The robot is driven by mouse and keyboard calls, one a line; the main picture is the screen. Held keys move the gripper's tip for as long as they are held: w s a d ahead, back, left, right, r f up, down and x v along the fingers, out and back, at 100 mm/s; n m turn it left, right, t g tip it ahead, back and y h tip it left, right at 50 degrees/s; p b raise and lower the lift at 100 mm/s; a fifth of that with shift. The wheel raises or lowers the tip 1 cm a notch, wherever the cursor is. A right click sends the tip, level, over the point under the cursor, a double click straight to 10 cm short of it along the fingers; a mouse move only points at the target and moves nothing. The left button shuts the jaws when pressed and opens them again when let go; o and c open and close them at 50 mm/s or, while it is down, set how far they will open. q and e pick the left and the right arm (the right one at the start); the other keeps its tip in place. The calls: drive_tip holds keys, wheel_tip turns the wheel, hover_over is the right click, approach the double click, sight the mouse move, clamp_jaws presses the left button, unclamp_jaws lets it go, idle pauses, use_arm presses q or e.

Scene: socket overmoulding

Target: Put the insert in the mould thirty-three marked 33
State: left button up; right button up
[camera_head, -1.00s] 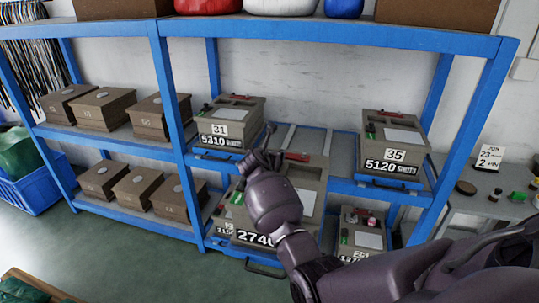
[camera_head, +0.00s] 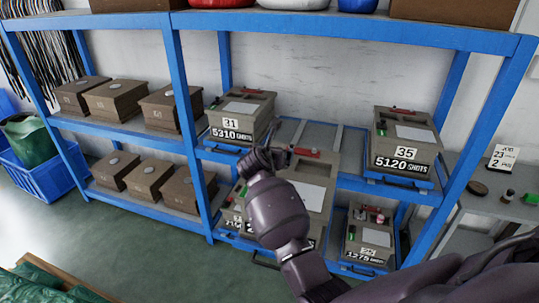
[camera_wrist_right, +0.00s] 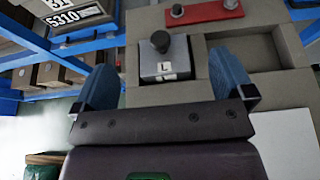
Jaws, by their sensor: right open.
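A large grey-brown mould (camera_head: 312,190) sits pulled forward on a blue tray between the moulds marked 31 and 35. My arm hides most of its front label, so I cannot read its number. My right gripper (camera_head: 272,157) is over its back left part. In the right wrist view, a grey block insert (camera_wrist_right: 166,62) with a black knob and a label L is at a pocket of the mould (camera_wrist_right: 275,88). The open blue fingers of the right gripper (camera_wrist_right: 162,66) are on either side of it, with gaps visible. My left gripper is not in view.
Mould 31 (camera_head: 242,115) is on the left and mould 35 (camera_head: 405,140) on the right. A smaller mould (camera_head: 368,238) is on the lower shelf. Blue rack posts (camera_head: 187,120) stand close by. An empty pocket (camera_wrist_right: 240,53) lies right of the insert.

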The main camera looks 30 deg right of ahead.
drive_tip(key=shift+v, duration=2.2)
